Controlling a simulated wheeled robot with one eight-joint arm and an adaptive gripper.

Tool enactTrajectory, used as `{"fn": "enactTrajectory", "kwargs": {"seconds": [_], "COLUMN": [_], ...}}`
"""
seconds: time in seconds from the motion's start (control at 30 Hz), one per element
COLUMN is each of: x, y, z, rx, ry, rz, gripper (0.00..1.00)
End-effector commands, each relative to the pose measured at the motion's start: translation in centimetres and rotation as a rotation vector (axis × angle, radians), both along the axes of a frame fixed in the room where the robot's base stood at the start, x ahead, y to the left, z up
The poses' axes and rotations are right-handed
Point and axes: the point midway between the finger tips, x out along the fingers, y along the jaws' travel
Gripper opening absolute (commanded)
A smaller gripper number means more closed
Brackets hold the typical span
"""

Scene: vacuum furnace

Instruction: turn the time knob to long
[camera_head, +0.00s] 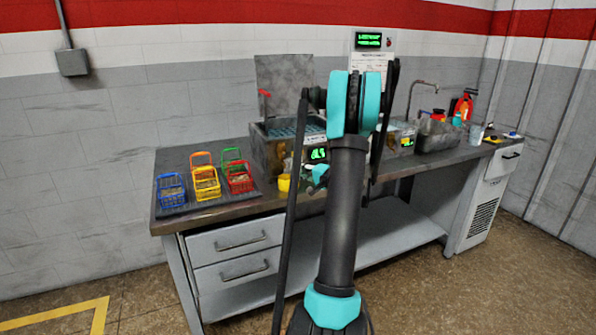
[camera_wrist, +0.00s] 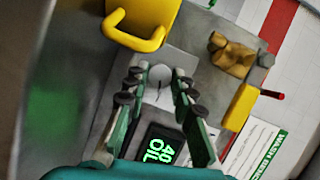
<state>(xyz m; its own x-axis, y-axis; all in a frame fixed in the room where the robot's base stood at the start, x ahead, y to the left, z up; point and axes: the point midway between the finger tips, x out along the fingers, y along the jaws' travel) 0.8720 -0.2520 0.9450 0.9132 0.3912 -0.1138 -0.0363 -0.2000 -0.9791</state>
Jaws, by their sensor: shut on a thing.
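The knob (camera_wrist: 160,74) is a round, pale grey dial on a light grey plate in the wrist view. A thin dark mark shows just below it, but I cannot read any long or short label. My gripper (camera_wrist: 159,84) has its two fingers on either side of the knob, shut on it. A dark display (camera_wrist: 161,147) with green text reading "40 OIL" sits below the knob in that view. In the head view the display (camera_head: 318,154) shows on the front of the grey bath (camera_head: 262,150); the knob is hidden behind my arm.
A yellow handled container (camera_wrist: 136,25) is close to the knob in the wrist view. A brass valve (camera_wrist: 232,56) and a yellow block (camera_wrist: 240,107) lie to the right. Coloured baskets (camera_head: 205,183) stand on the bench's left end. A sink (camera_head: 440,135) is at the right.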

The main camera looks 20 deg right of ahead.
Motion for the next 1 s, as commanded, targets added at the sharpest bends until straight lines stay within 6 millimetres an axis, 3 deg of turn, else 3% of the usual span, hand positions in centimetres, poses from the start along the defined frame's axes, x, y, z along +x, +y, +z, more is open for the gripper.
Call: {"fn": "enactTrajectory", "kwargs": {"seconds": [0.67,0.7,0.87,1.0], "x": [-0.03,-0.03,-0.02,-0.02], "y": [-0.11,-0.11,-0.08,-0.05], "z": [-0.10,-0.10,-0.08,-0.07], "rx": [0.062,0.062,0.062,0.062], "ry": [0.003,0.003,0.003,0.003], "rz": [-0.002,-0.002,-0.002,-0.001], "gripper": [0.00,0.27,0.45,0.45]}}
